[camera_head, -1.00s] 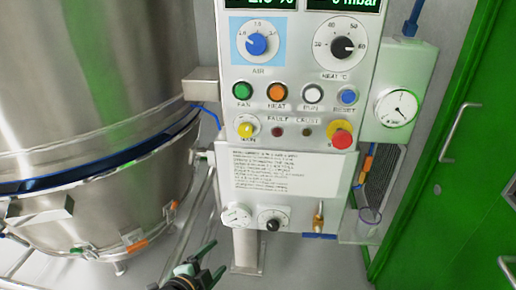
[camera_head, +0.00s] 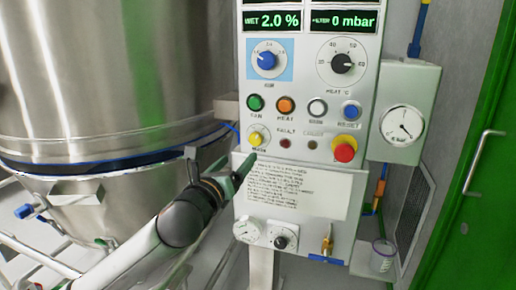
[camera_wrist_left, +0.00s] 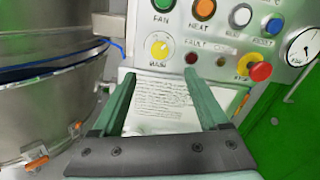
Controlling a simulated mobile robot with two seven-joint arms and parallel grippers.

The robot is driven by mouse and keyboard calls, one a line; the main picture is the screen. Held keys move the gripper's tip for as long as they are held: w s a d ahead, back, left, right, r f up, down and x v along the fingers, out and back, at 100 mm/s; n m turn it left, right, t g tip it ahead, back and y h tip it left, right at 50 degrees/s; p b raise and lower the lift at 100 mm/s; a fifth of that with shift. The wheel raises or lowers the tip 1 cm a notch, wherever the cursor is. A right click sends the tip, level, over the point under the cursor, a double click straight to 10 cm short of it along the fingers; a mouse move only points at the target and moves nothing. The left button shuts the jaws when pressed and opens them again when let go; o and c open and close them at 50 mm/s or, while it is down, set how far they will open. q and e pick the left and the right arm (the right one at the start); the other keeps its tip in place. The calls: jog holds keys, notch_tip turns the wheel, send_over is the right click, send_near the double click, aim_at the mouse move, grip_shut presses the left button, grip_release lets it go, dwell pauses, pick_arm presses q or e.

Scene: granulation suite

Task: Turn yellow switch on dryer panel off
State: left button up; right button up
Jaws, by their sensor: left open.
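The dryer panel (camera_head: 310,180) is a pale upright board with two lit displays at its top. The yellow switch (camera_head: 257,136) is a round knob at the panel's left, below the green FAN button; it also shows in the left wrist view (camera_wrist_left: 159,46), above and between my fingers. My left gripper (camera_head: 238,166) is just below the yellow switch in the head view, its fingers pointing up at the panel. In the left wrist view its two green fingers (camera_wrist_left: 166,95) stand apart with nothing between them but the printed label behind. I see no contact with the switch. My right gripper is not in view.
A red mushroom button on a yellow base (camera_head: 344,149) is at the panel's right. Green, orange, white and blue buttons run above. A large steel vessel (camera_head: 110,70) stands left, a gauge box (camera_head: 400,110) right. A green door (camera_head: 480,200) is further right.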

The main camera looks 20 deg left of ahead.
aim_at(255, 140)
pick_arm(q)
jog(key=w, duration=1.2)
jog(key=shift+w+d, duration=0.15)
jog(key=shift+w, duration=0.05)
grip_shut()
dwell(0.4)
